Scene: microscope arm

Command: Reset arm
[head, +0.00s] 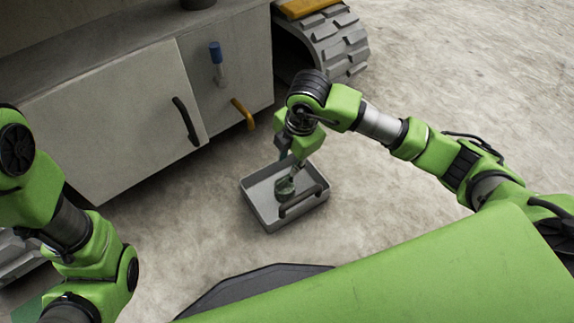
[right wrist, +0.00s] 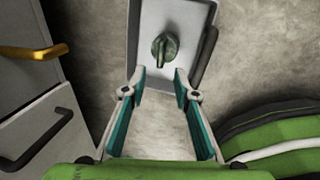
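My right gripper (right wrist: 160,72) is open and empty in the right wrist view, its two teal-padded fingers spread apart. In the head view it hangs pointing down over a shallow grey tray (head: 252,208) on the floor, partly hidden by its own wrist. A dark green knob-like object (head: 284,188) is in the tray; in the right wrist view this object (right wrist: 165,47) lies just beyond and between the fingertips, apart from them. The tray (right wrist: 192,18) has a dark bar handle along one side. My left arm is at the left of the head view; its gripper is out of view.
A grey cabinet (head: 110,125) stands behind, with a black handle (head: 186,120), a yellow handle (head: 243,114) and a blue-topped cylinder (head: 216,55) on its front. A grey track (head: 340,45) is at the back. Concrete floor right of the tray is clear.

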